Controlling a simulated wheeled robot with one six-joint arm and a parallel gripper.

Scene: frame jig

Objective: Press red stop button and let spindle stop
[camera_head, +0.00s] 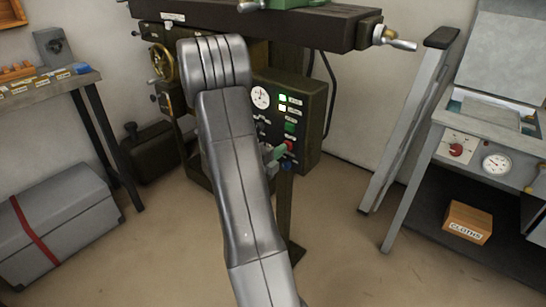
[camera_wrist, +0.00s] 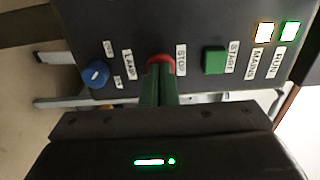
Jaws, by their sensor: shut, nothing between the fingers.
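The red stop button (camera_wrist: 161,58) is on the dark control panel, beside a STOP label, and is partly hidden behind my fingers in the wrist view. It also shows as a small red spot in the head view (camera_head: 290,146). My gripper (camera_wrist: 159,78) is shut and empty, with its green fingertips right in front of the button. I cannot tell whether they touch it or whether it is pressed in. In the head view my gripper (camera_head: 277,154) is at the panel's lower part, partly behind my arm. The RUN lamp (camera_wrist: 289,31) is lit. I cannot make out the spindle.
The green START button (camera_wrist: 214,60) is close beside the stop button, and the blue lamp knob (camera_wrist: 97,74) is on its other side. The MAINS lamp (camera_wrist: 264,32) is lit. A grey bench (camera_head: 420,150) stands right, a grey chest (camera_head: 60,215) left. Floor between is clear.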

